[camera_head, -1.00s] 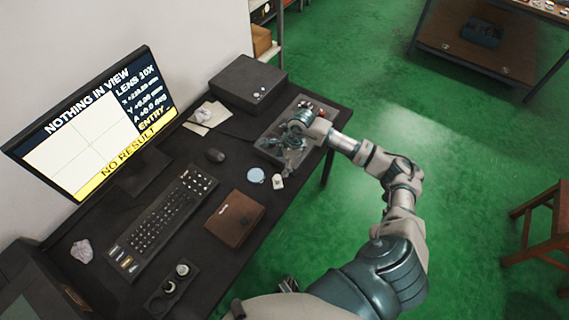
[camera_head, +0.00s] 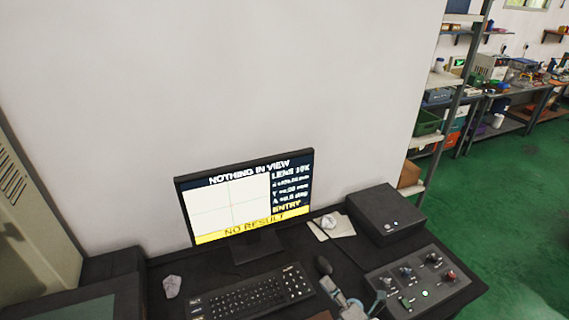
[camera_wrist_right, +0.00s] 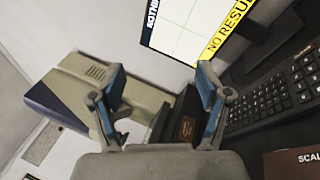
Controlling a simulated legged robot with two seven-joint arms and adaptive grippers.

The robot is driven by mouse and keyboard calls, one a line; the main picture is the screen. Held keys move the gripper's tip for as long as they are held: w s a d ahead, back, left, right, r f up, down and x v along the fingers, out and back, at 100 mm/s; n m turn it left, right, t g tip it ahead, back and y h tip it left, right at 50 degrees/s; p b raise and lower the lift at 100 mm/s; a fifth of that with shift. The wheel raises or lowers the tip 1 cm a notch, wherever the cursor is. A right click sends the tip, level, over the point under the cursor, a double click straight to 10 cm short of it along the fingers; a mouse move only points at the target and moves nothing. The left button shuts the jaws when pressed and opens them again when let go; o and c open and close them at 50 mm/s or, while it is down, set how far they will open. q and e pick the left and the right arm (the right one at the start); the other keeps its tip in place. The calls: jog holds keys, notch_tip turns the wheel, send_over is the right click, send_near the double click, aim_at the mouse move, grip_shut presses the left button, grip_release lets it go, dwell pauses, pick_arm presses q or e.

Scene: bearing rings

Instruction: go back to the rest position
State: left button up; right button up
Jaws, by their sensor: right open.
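My right gripper (camera_head: 356,297) shows at the bottom edge of the head view, in front of the desk's control box. In the right wrist view my right gripper (camera_wrist_right: 162,85) is open, its two blue-padded fingers apart with nothing between them. My left gripper is in neither current view. The monitor (camera_head: 232,205) stands at the back of the desk and reads "NOTHING IN VIEW" and "NO RESULT".
A control box with knobs (camera_head: 450,275) and a black box (camera_head: 385,215) stand to the right. A shelf rack (camera_head: 455,110) stands beyond. Green floor (camera_head: 530,220) is open at right.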

jog(key=s+d+f+m+g+h, duration=0.2)
jog(key=s+d+f+m+h, duration=0.2)
jog(key=d+f+m+h, duration=0.6)
jog(key=s+d+f+m+g+h, duration=0.2)
jog(key=s+d+f+m+h, duration=0.25)
jog(key=m, duration=0.85)
jog(key=s+a+f+m+g+y, duration=0.1)
jog(key=s+a+f+m+g, duration=0.15)
jog(key=s, duration=0.35)
jog(key=s+a+f+m+g, duration=0.1)
jog(key=s+f+g, duration=0.3)
jog(key=s, duration=0.3)
jog(key=s+a+f+m+g+y, duration=0.1)
jog(key=s+f+m+g, duration=0.1)
jog(key=s+f+g, duration=0.3)
jog(key=s+f, duration=0.3)
jog(key=f, duration=0.8)
jog(key=s+f, duration=0.2)
jog(key=f, duration=0.9)
jog(key=s+f, duration=0.3)
jog(key=f, duration=0.8)
jog(key=shift+s+d+n, duration=0.35)
jog(key=shift+d, duration=0.05)
jog(key=shift+s+d+f, duration=0.1)
jog(key=shift+s+f, duration=0.1)
jog(key=shift+f, duration=0.05)
jog(key=shift+c, duration=0.2)
